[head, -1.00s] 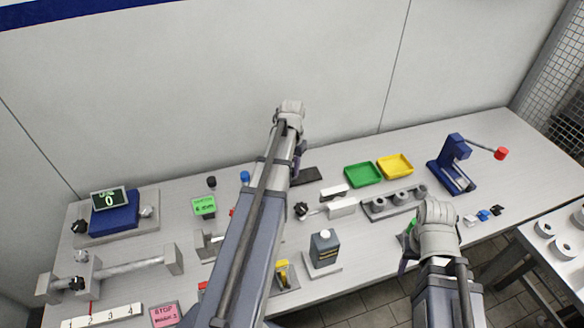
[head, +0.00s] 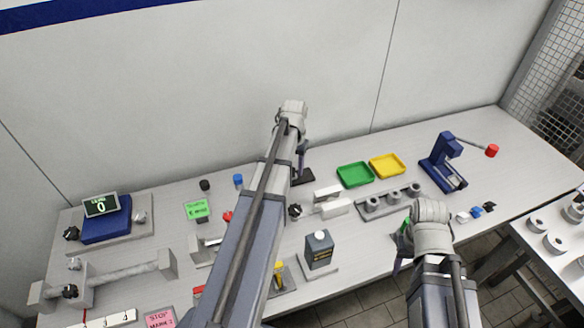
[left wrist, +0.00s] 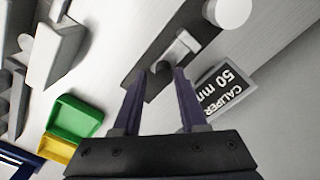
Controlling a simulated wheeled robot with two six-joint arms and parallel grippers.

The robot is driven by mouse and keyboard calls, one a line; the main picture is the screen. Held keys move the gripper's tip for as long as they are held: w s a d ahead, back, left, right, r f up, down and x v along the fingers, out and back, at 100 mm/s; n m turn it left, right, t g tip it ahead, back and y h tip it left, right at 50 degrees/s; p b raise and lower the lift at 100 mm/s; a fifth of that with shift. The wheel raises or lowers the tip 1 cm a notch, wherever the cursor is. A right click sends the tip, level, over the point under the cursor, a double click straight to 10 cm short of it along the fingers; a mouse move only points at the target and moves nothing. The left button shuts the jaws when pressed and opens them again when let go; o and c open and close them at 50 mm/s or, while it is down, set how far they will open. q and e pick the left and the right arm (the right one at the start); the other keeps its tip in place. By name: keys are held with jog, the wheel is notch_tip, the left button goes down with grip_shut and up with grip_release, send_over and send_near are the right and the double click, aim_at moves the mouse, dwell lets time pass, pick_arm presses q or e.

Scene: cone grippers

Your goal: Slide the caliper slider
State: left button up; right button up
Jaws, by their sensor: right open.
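The caliper shows in the left wrist view as a dark bar (left wrist: 140,75) with a light grey slider block (left wrist: 180,50) on it. A sign (left wrist: 225,92) beside it reads "CALIPER 50 mm". My left gripper (left wrist: 160,72) is open, its two purple fingers pointing at the bar just short of the slider. I cannot tell whether they touch anything. In the head view the dark bar (head: 303,177) shows only partly behind my left arm, and the left gripper (head: 303,150) is over it. My right gripper (head: 402,243) is open over the bench's front edge, mostly hidden by its wrist.
A green tray (head: 355,175) and a yellow tray (head: 387,166) lie right of the caliper. A round light knob (left wrist: 228,12) stands at the bar's far end. A blue press (head: 443,162) stands at the right, a dark bottle (head: 319,250) in front. Open bench lies between trays and press.

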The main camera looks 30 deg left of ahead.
aim_at(294, 169)
pick_arm(q)
jog(key=shift+o, duration=1)
jog(key=shift+r, duration=0.1)
notch_tip(294, 169, up, 8)
jog(key=p, duration=0.8)
jog(key=shift+f, duration=0.2)
jog(key=shift+s, duration=0.1)
jog(key=s+d, duration=0.2)
jog(key=d, duration=0.4)
jog(key=s+d+m, duration=0.1)
jog(key=s+d, duration=0.1)
jog(key=d, duration=0.4)
jog(key=s+d+m, duration=0.1)
jog(key=s+d, duration=0.2)
jog(key=d, duration=0.3)
jog(key=shift+d+y, duration=0.3)
jog(key=s+d+m, duration=0.2)
jog(key=s+d, duration=0.7)
jog(key=d, duration=0.2)
jog(key=shift+s+d+m+y, duration=0.25)
jog(key=shift+s+m+y, duration=0.05)
jog(key=shift+s, duration=0.1)
